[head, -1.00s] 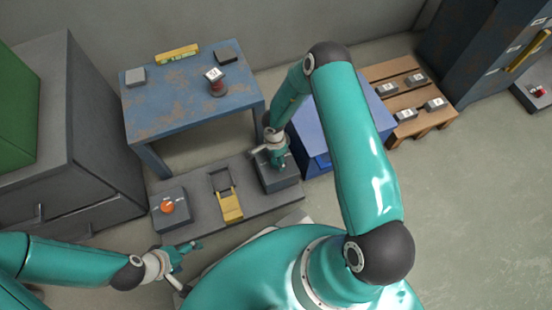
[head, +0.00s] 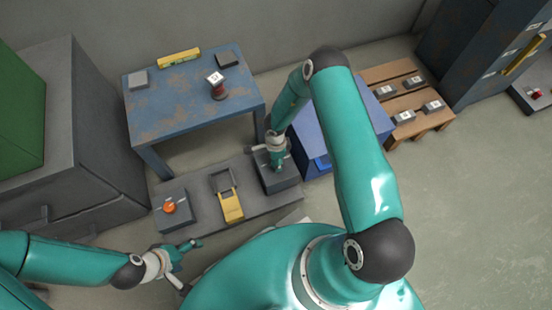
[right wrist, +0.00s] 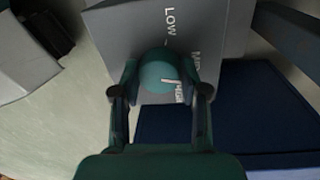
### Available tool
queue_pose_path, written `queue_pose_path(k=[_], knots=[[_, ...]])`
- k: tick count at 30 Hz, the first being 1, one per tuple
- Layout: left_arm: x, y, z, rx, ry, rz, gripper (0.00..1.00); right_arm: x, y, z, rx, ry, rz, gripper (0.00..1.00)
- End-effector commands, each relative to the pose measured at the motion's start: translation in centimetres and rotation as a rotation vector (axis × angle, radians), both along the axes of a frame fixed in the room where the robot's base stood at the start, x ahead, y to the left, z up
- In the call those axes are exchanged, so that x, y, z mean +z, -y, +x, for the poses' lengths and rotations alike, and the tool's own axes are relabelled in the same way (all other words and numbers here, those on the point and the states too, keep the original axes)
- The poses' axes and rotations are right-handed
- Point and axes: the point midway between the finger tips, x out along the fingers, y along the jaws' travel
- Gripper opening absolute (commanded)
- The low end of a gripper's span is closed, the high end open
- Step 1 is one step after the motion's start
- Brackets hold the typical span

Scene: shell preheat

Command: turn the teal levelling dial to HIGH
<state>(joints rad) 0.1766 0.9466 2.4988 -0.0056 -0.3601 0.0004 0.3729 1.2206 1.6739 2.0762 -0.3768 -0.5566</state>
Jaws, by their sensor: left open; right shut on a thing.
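The teal levelling dial (right wrist: 160,76) sits on a grey box (right wrist: 118,30) in the right wrist view. The box is marked LOW at the top, with a second, partly blurred label to the right and a third, which looks like HIGH, beside the dial's lower right. A white mark shows on the dial's face near that third label; its exact setting is hard to read. My right gripper (right wrist: 160,92) is shut on the dial, a finger on each side. In the head view my right gripper (head: 278,160) hides the dial on its box (head: 282,184). My left gripper (head: 190,246) is open and empty.
The grey plinth (head: 200,225) also bears an orange button box (head: 171,209) and a yellow-handled lever (head: 229,200). A blue table (head: 180,100) stands behind. A blue cabinet (head: 312,145) is right of the dial box, then a wooden pallet (head: 385,73). Open floor lies at right.

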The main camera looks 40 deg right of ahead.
Motion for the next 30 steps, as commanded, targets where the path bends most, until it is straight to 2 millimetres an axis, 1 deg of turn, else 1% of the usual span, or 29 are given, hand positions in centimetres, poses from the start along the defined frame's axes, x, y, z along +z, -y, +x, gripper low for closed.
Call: queue_pose_path(k=[1,9,21,30], knots=[[0.7,0.0,0.0,0.000,0.000,0.000,0.83,0.3,0.1,0.1,-0.044,0.002,0.000,0.09],[1.9,0.0,0.0,0.000,0.000,0.000,0.83,0.2,0.1,0.1,-0.299,0.003,0.000,0.09],[2.8,0.0,0.0,0.000,0.000,0.000,0.83,0.1,0.2,0.1,-0.670,0.004,0.000,0.09],[3.1,0.0,0.0,0.000,0.000,0.000,0.83,0.1,0.2,0.1,-0.873,0.004,0.001,0.09]])
